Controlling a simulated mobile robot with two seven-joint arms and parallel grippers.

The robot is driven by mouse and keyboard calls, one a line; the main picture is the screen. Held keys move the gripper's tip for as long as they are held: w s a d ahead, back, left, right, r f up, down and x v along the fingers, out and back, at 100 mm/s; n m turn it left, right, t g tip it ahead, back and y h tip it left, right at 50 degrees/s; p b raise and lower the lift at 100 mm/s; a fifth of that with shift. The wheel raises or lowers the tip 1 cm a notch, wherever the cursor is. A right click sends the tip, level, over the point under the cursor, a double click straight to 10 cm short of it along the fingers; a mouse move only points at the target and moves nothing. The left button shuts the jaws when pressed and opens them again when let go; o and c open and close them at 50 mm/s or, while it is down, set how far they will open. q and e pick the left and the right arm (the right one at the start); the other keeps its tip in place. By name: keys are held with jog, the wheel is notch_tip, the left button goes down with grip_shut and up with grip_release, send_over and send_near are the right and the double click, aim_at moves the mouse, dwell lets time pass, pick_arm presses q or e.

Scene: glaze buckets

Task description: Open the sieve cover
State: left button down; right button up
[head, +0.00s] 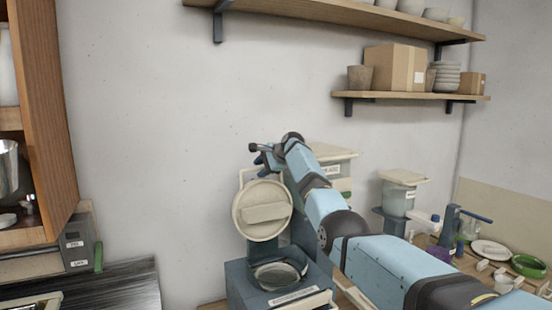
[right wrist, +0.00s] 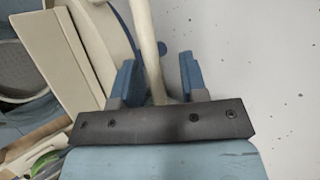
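The sieve cover (head: 263,211) is a round cream lid with a raised bar across its face. It stands swung up, nearly upright, above the blue sieve box (head: 246,291), whose round opening (head: 277,275) shows uncovered. A thin cream handle (head: 243,178) rises at the cover's upper left. My right gripper (head: 261,154) is at the top of the cover. In the right wrist view, a cream bar (right wrist: 151,60), apparently this handle, passes between the two blue fingers (right wrist: 158,78). The fingers stand apart, with gaps beside the bar. My left gripper is out of view.
My right arm crosses in front of a cream-topped container (head: 334,153). A lidded bucket (head: 398,200) stands to its right, near a white plate (head: 491,250) and a green ring-shaped dish (head: 529,266). A wooden cabinet (head: 40,110) stands at left. Wall shelves (head: 410,97) hang above.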

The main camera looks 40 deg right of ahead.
jog(key=b+v, duration=0.3)
jog(key=v, duration=1)
jog(key=shift+b, duration=0.35)
jog(key=shift+r, duration=0.1)
